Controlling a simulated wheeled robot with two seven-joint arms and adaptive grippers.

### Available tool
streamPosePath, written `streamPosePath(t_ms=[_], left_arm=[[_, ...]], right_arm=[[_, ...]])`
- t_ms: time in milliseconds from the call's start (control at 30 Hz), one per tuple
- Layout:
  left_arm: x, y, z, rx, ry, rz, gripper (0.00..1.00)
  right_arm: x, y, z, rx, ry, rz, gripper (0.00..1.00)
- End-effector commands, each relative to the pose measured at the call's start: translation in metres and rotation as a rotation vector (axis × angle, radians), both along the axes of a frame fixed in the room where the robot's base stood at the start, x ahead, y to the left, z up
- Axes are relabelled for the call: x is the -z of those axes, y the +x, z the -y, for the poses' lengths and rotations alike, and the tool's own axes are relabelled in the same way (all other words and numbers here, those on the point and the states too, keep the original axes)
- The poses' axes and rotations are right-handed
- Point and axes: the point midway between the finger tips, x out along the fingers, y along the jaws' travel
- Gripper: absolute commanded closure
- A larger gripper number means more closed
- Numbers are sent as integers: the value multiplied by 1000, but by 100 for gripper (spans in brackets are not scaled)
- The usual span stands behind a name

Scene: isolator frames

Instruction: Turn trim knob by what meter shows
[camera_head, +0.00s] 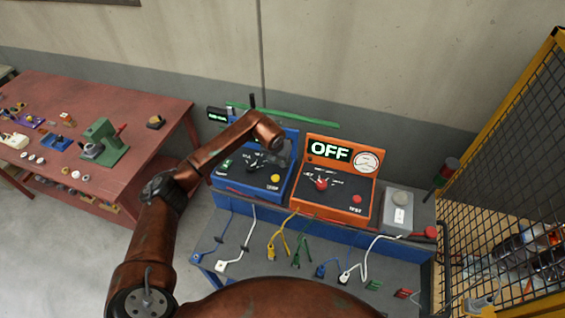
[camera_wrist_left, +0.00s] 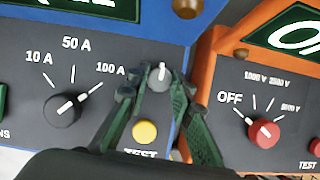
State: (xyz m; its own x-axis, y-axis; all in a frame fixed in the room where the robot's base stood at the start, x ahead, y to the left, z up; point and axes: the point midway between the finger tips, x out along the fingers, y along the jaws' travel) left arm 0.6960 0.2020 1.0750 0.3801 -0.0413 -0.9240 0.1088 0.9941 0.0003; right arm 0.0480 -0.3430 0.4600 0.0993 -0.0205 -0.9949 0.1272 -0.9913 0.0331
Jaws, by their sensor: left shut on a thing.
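The blue unit (camera_head: 228,182) stands on the bench, its display mostly hidden by my left arm and cut off in the wrist view. A small dark knob (camera_wrist_left: 161,72) with a white pointer sits on its panel, the pointer nearly straight up; I take it as the trim knob. My left gripper (camera_wrist_left: 154,90) is shut on this knob, a finger on each side; it also shows over the unit in the head view (camera_head: 283,153). The unit's range knob (camera_wrist_left: 62,108) points toward 100 A. A yellow button (camera_wrist_left: 145,131) is between my fingers. My right gripper is not in view.
The orange unit (camera_head: 333,205) stands close on the right, reading OFF, with a round dial (camera_head: 368,162) and a red knob (camera_wrist_left: 264,132) pointing toward OFF. Colored leads hang along the bench front. A grey box (camera_head: 399,212) and a mesh fence (camera_head: 505,160) are further right.

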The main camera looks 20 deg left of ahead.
Motion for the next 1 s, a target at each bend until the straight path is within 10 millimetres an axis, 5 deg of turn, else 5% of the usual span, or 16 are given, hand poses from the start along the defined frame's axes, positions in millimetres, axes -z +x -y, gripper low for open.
streamPosePath(t_ms=[600,1000], left_arm=[[4,3,-5,522,1,0,100],[3,4,-5,830,-1,0,100]], right_arm=[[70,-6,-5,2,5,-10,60],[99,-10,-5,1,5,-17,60]])
